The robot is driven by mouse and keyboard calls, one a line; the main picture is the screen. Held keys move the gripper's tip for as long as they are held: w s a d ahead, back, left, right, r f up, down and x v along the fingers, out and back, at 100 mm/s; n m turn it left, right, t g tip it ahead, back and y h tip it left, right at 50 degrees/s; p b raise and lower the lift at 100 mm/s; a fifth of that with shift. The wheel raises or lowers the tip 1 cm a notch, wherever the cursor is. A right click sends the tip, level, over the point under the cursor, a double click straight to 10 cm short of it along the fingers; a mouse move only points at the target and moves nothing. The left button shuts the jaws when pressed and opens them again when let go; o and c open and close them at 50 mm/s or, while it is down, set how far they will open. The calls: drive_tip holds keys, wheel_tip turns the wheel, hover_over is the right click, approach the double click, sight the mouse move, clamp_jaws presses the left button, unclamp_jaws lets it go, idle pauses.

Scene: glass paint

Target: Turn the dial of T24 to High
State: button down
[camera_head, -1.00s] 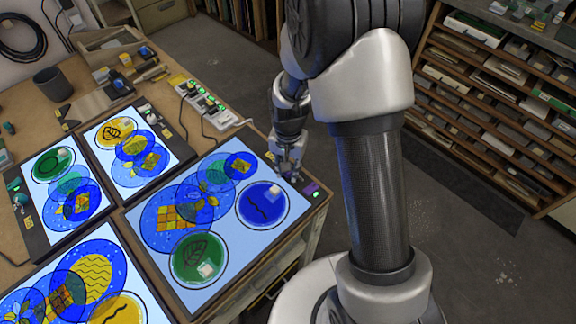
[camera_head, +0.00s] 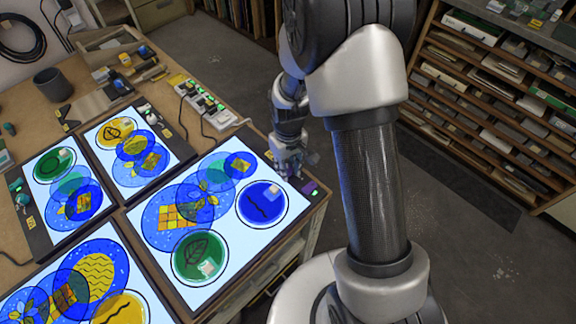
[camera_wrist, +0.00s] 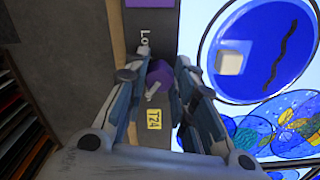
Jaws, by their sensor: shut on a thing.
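The T24 light panel (camera_head: 232,267) lies at the right of the bench. The yellow T24 label (camera_wrist: 154,119) is on its dark edge strip in the wrist view. The purple dial (camera_wrist: 158,74) sits between my fingers, with a pale pointer slanting toward the lower left of that view. My gripper (camera_wrist: 162,62) is shut on the dial, a finger at each side. In the head view my gripper (camera_head: 290,170) is at the panel's far right edge and hides the dial.
A purple square (camera_head: 311,188) is on the panel's corner by my gripper. Other lit panels (camera_head: 135,140) lie to the left. A power strip (camera_head: 205,103) with green lights and cables is behind. Shelves (camera_head: 490,90) stand at the right, past open floor.

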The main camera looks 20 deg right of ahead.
drive_tip(key=shift+n, duration=0.6)
drive_tip(key=c, duration=1.3)
unclamp_jaws()
drive_tip(key=shift+c, duration=0.2)
drive_tip(key=shift+r, duration=0.1)
wheel_tip(320, 180, up, 12)
